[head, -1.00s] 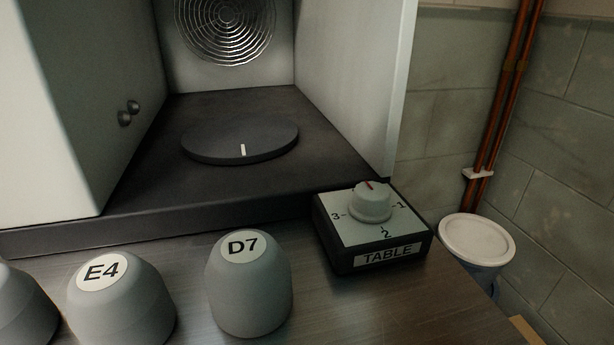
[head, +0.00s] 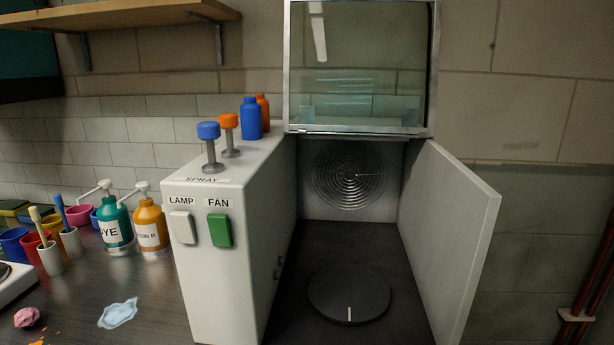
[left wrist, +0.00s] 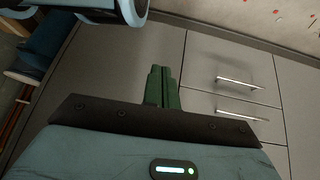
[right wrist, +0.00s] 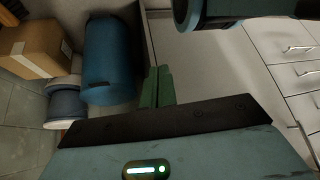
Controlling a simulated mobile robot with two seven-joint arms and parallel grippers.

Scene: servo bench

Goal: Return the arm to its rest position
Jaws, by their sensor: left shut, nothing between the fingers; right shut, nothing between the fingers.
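My left gripper (left wrist: 162,88) shows in the left wrist view with its green fingers together and nothing between them. Grey cabinet fronts lie beyond it. My right gripper (right wrist: 157,87) shows in the right wrist view, also with its fingers together and empty. It is in front of pale cabinet fronts, with a blue drum to its left. Neither arm is in the head view. Neither gripper touches anything that I can see.
The booth has a black turntable (head: 349,294), a raised glass front (head: 362,70) and a white side panel with a green FAN switch (head: 219,230). Pump bottles (head: 151,229) and cups stand left. Low down are a blue drum (right wrist: 110,62) and a cardboard box (right wrist: 35,50).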

